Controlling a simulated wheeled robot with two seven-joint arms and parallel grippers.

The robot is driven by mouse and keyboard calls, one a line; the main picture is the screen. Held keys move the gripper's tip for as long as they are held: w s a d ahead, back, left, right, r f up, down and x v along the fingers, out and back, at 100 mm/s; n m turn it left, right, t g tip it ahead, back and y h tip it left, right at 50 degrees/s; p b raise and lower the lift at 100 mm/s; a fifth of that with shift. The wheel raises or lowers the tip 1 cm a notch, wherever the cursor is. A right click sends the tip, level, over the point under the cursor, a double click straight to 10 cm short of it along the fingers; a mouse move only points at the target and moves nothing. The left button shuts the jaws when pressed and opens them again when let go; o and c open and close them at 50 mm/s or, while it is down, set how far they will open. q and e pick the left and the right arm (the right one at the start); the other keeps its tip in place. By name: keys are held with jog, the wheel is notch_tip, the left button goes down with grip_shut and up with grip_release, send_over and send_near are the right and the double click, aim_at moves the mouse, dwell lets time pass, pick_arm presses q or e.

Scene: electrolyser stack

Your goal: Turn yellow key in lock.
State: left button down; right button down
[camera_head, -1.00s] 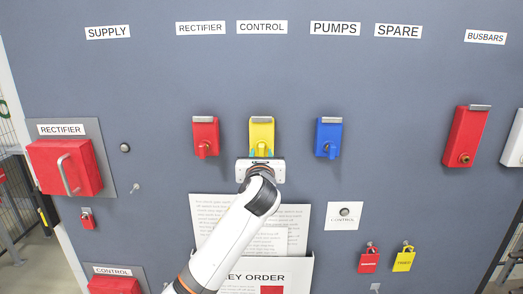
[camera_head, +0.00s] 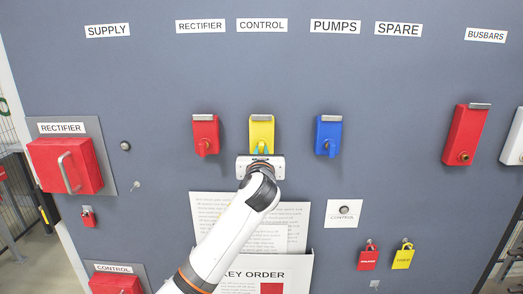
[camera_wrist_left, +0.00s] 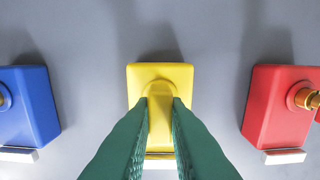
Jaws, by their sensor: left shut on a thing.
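The yellow lock (camera_head: 261,126) is mounted on the grey panel under the CONTROL label, between a red lock and a blue lock. In the left wrist view, its yellow body (camera_wrist_left: 160,72) is at the centre, with the yellow key (camera_wrist_left: 160,115) standing out from it towards the camera. My left gripper (camera_head: 262,150) is at the lower part of the yellow lock. Its green fingers (camera_wrist_left: 160,118) are shut on the key, one on each side. The keyhole is hidden behind the key. My right gripper is not in view.
A paper holder (camera_head: 262,265) is below, behind my left arm. Padlocks (camera_head: 403,257) hang at lower right.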

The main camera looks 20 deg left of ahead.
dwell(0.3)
pick_arm(q)
jog(key=shift+n, duration=1.7)
jog(key=shift+r+n, duration=0.1)
jog(key=shift+n, duration=1.7)
jog(key=shift+n+b, duration=0.4)
jog(key=shift+n, duration=1.3)
